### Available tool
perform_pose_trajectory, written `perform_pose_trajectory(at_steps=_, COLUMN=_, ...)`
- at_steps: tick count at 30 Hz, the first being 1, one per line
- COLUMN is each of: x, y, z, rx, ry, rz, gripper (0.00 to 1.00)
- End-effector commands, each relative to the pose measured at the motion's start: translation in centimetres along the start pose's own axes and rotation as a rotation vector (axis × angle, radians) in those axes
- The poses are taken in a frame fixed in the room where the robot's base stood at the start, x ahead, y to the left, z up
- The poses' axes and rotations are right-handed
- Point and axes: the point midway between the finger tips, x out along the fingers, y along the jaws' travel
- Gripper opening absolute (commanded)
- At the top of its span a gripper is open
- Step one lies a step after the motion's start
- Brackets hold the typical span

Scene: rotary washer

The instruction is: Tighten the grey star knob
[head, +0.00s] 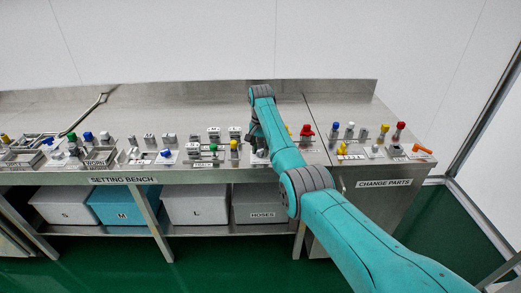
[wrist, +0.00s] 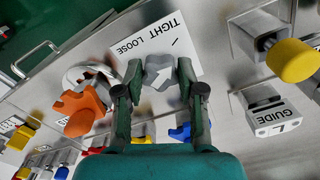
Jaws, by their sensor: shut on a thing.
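The grey star knob (wrist: 159,72) is near the middle of the wrist view, with a white arrow on its face that appears to point up and right. My gripper (wrist: 160,68) has one dark green finger on each side of the knob and is shut on it. A white plate (wrist: 190,62) behind the knob reads TIGHT and LOOSE and has a short black tick mark. In the head view my arm reaches over the setting bench and hides most of the gripper and the knob.
An orange knob (wrist: 82,108) is close left of my fingers. A yellow-ended part (wrist: 291,61) and a GUIDE L block (wrist: 271,113) are to the right. In the head view a red knob (head: 306,131) stands right of my arm.

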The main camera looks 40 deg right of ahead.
Motion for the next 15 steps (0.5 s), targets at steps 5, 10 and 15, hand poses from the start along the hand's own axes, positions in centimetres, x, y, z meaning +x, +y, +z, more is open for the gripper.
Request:
perform_pose_trajectory(at_steps=5, x=-0.03, y=-0.01, z=-0.02, rx=0.000, ry=0.001, rz=-0.001, gripper=0.63)
perform_pose_trajectory(at_steps=10, x=-0.02, y=-0.01, z=-0.01, rx=0.000, ry=0.000, rz=0.000, gripper=0.63)
perform_pose_trajectory(at_steps=15, x=-0.32, y=-0.02, z=-0.03, rx=0.000, ry=0.001, rz=-0.001, gripper=0.63)
